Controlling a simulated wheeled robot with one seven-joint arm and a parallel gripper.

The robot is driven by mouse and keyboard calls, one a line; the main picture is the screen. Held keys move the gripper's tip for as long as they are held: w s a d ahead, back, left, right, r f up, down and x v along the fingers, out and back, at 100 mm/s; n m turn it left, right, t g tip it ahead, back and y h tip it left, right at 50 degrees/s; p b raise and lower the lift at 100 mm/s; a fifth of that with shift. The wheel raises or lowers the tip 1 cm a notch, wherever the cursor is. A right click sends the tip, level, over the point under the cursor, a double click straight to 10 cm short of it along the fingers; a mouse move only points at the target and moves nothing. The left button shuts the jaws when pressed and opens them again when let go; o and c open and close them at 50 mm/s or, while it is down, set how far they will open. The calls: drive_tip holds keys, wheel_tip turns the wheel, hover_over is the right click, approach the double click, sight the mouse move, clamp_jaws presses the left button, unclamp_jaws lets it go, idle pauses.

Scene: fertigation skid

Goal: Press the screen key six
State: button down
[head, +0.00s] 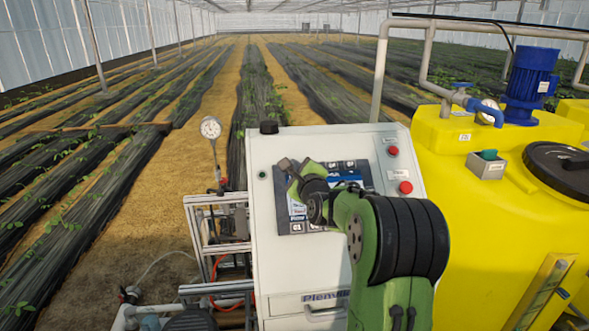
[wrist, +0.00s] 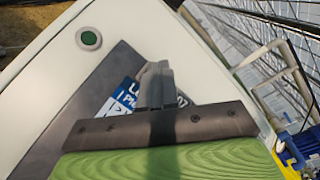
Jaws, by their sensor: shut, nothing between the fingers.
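The control panel's dark screen (head: 282,220) is set in the sloping face of a white cabinet (head: 270,265) in the head view. White and blue tiles show on it, but my arm covers much of it. I cannot make out key six. My gripper (head: 286,164) is over the screen's upper left part in the head view. In the wrist view my gripper (wrist: 156,72) is shut and empty, its fingers in front of the screen's blue and white lettering (wrist: 122,97). I cannot tell whether the tips touch the screen.
Two red buttons (head: 405,187) sit right of the screen; a small green button (wrist: 89,38) sits on the white panel beside it. A pressure gauge (head: 210,128) stands at left, a yellow tank (head: 460,215) at right.

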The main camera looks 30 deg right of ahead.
drive_tip(key=shift+w+f, duration=0.1)
drive_tip(key=shift+f, duration=0.1)
drive_tip(key=shift+r, duration=0.1)
idle(0.4)
drive_tip(key=shift+s+a+r, duration=0.2)
drive_tip(key=shift+s+r, duration=0.3)
drive_tip(key=s+r, duration=0.1)
drive_tip(key=r, duration=0.1)
drive_tip(key=s+a+r+p, duration=0.1)
drive_tip(key=s, duration=0.1)
drive_tip(key=shift+a+r, duration=0.2)
drive_tip(key=shift+r, duration=0.15)
idle(0.5)
